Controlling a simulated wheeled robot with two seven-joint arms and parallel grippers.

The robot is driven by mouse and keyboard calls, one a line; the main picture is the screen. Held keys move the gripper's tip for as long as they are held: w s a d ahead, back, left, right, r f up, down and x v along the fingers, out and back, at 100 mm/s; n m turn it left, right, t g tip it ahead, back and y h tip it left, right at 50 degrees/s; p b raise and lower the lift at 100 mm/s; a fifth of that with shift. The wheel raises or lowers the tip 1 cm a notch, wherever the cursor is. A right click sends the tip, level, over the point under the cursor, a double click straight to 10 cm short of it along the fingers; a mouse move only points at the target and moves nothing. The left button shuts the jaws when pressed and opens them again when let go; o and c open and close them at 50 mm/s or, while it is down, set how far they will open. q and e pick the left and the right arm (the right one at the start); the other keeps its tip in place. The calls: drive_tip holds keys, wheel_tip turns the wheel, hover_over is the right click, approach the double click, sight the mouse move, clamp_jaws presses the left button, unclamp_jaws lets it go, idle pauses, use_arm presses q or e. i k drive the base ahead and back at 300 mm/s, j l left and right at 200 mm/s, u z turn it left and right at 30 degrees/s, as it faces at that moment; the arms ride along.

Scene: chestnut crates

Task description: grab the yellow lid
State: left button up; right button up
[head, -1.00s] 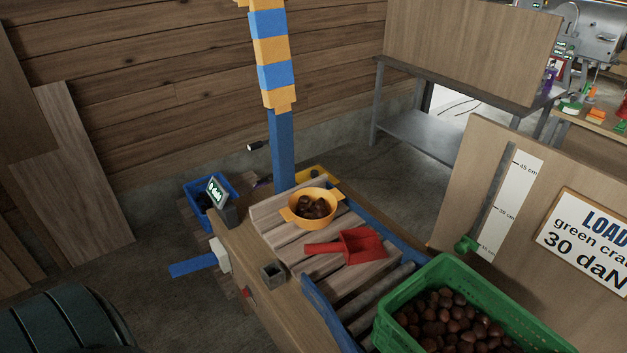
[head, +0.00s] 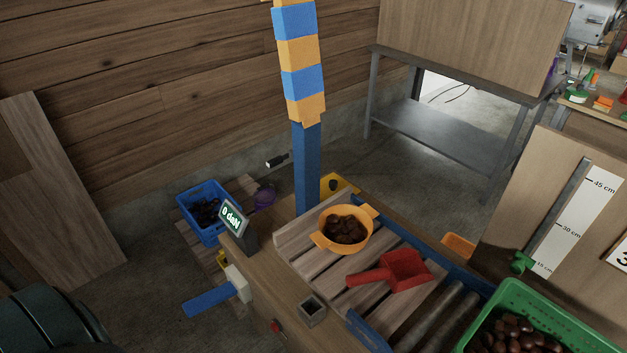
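I cannot make out a yellow lid for certain. A flat yellow piece (head: 338,184) with a dark spot shows behind the blue post, partly hidden by it. A yellow-orange two-handled bowl (head: 324,239) holding chestnuts sits on the slatted platform, and no lid is on it. Neither of my grippers shows in the head view.
A red scoop (head: 403,270) lies beside the bowl. A green crate (head: 560,322) of chestnuts stands at lower right. A blue-and-orange striped post (head: 300,55) rises behind the platform. A blue crate (head: 190,214) and a display (head: 234,217) are left.

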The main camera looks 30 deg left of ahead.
sight(332, 183)
drive_tip(key=i+j, duration=0.1)
drive_tip(key=j, duration=0.65)
drive_tip(key=i+j, duration=0.1)
drive_tip(key=j, duration=0.65)
drive_tip(key=i+j, duration=0.1)
drive_tip(key=j, duration=0.65)
drive_tip(key=i+j, duration=0.1)
drive_tip(key=j, duration=0.65)
drive_tip(key=i+j, duration=0.1)
drive_tip(key=j, duration=0.65)
drive_tip(key=j+z, duration=0.1)
drive_tip(key=z, duration=1.2)
